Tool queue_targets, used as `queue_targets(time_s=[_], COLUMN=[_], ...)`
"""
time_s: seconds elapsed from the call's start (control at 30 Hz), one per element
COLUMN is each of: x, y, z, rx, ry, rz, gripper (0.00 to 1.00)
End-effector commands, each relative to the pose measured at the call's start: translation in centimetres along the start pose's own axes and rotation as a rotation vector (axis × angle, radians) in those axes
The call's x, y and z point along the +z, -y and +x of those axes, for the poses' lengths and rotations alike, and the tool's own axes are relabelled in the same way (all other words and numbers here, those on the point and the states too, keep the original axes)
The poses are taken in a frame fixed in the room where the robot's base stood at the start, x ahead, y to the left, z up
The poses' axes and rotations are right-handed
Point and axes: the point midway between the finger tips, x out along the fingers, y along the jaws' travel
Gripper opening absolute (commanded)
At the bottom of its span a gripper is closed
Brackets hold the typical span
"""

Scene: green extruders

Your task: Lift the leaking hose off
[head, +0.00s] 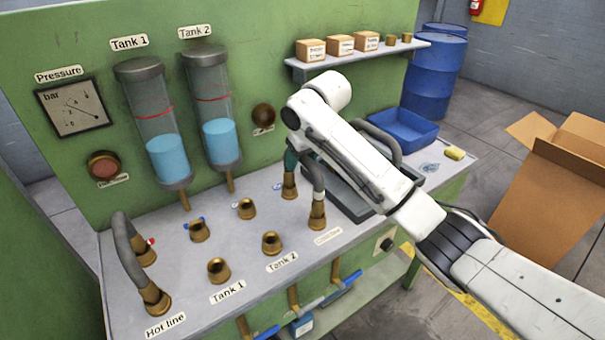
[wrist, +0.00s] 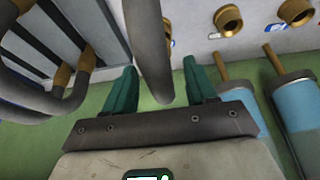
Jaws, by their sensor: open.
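A grey bent hose (head: 318,178) with brass ends stands on two fittings at the right of the row on the worktop. In the wrist view its grey tube (wrist: 150,45) runs between the two teal fingers of my gripper (wrist: 163,88). The fingers are open on either side of it, with visible gaps. In the head view my gripper (head: 291,158) is at the hose's top, partly hidden by my arm. Another grey hose (head: 127,245) stands at the left, by the Hot line label. No leak is clearly visible on either hose.
Bare brass fittings (head: 218,270) stand between the hoses. A dark tray (head: 345,195) holding spare hoses (wrist: 85,60) lies beside my gripper, mostly behind my arm. A blue bin (head: 405,130) and yellow sponge (head: 454,153) are at the right. Tanks (head: 218,130) rise behind.

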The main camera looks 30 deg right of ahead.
Motion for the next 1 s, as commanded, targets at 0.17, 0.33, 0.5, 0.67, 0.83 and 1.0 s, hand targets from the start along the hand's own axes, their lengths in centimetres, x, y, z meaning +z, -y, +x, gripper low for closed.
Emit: queue_targets(time_s=[0.17, 0.33, 0.5, 0.67, 0.83, 1.0], x=[-0.01, -0.01, -0.02, -0.03, -0.03, -0.10], y=[0.01, 0.01, 0.01, 0.01, 0.01, 0.00], z=[-0.03, -0.05, -0.06, -0.07, -0.08, -0.16], rx=[0.000, 0.000, 0.000, 0.000, 0.000, 0.000], ry=[0.000, 0.000, 0.000, 0.000, -0.001, -0.002], rz=[0.000, 0.000, 0.000, 0.000, 0.000, 0.000], gripper=[0.47, 0.31, 0.14, 0.00, 0.00, 0.00])
